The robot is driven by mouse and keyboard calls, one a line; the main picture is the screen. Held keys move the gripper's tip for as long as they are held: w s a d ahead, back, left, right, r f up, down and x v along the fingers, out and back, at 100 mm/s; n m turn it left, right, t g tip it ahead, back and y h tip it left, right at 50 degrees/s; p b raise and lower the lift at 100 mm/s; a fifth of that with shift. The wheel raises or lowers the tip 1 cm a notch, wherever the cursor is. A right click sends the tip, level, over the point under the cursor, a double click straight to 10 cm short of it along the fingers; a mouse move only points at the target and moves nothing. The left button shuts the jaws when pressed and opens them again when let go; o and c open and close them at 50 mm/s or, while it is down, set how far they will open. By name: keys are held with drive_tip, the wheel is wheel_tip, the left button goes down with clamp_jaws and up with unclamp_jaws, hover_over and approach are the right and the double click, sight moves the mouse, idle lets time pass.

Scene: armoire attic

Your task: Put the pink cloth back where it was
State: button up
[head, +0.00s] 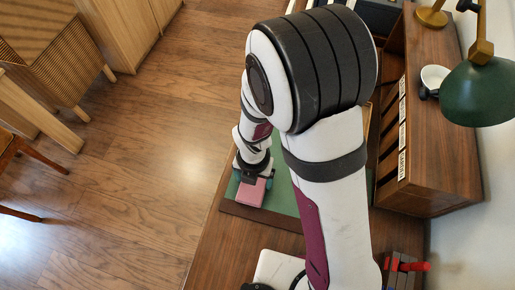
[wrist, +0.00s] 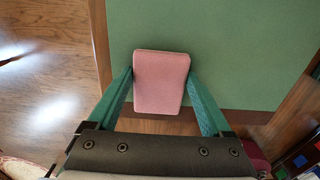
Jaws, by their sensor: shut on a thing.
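The pink cloth (wrist: 160,82) is a folded, block-like pad between the two green fingers of my gripper (wrist: 161,80) in the wrist view. The fingers touch it on its left and right sides. In the head view the pink cloth (head: 250,192) shows just below my gripper (head: 252,180), over the near left part of a green desk mat (head: 284,203). I cannot tell whether the cloth rests on the mat or is held a little above it. My arm hides much of the mat in the head view.
A wooden organizer (head: 440,130) with labelled compartments stands along the right side of the desk (head: 225,240). A green lamp (head: 480,92) hangs over it. A small rack with a red item (head: 412,266) is at the lower right. Open floor lies to the left.

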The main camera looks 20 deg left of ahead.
drive_tip(key=o, duration=1.1)
drive_tip(key=shift+f, duration=0.1)
wheel_tip(320, 180, up, 12)
drive_tip(key=s+d+r+n, duration=0.3)
drive_tip(key=d+n, duration=0.2)
drive_tip(key=n, duration=0.5)
drive_tip(key=s+d+r+n+y, duration=0.1)
drive_tip(key=s+d+r+n, duration=0.2)
drive_tip(key=n, duration=0.7)
drive_tip(key=s+d+r+n, duration=0.3)
drive_tip(key=d+n, duration=0.4)
drive_tip(key=n, duration=0.3)
drive_tip(key=shift+s+y, duration=0.3)
drive_tip(key=shift+y, duration=0.1)
